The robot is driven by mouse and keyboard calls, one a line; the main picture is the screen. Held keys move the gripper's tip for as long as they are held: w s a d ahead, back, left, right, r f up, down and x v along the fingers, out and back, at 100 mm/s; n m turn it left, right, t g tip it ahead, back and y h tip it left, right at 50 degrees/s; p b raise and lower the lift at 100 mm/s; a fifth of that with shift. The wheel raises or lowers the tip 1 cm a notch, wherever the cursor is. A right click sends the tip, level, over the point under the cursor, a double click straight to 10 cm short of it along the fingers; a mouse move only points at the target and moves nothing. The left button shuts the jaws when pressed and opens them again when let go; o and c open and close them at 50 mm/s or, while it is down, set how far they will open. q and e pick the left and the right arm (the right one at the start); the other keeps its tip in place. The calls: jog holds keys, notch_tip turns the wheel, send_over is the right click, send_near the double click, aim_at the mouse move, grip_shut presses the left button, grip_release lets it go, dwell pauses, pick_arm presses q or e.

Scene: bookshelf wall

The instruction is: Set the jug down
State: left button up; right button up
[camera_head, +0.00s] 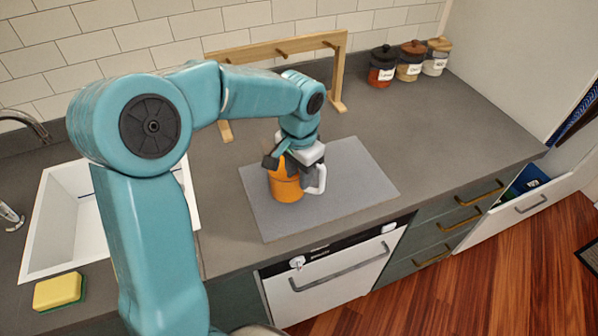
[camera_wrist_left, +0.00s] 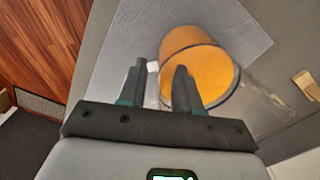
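The jug (camera_head: 286,187) has an orange body and stands upright over the grey mat (camera_head: 350,193); I cannot tell whether its base touches the mat. It also shows in the left wrist view (camera_wrist_left: 193,55), with the mat (camera_wrist_left: 120,45) beyond it. My left gripper (camera_head: 292,160) is at the jug's right side and partly covers its top. In the left wrist view the two dark fingers (camera_wrist_left: 158,90) are close together with a pale strip, seemingly the handle, between them. They look closed on it. My right gripper is not in view.
A wooden rack (camera_head: 342,70) stands behind the mat by the tiled wall. Lidded jars (camera_head: 409,66) stand at the back right. A white sink (camera_head: 65,215) and a sponge (camera_head: 59,292) are at the left. The counter right of the mat is clear. A lower drawer (camera_head: 530,203) is open.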

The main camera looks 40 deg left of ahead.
pick_arm(q)
notch_tip(320, 180, up, 12)
jog(key=shift+r+p, duration=0.2)
jog(key=shift+p, duration=0.2)
jog(key=shift+s+d+f, duration=0.1)
dwell(0.6)
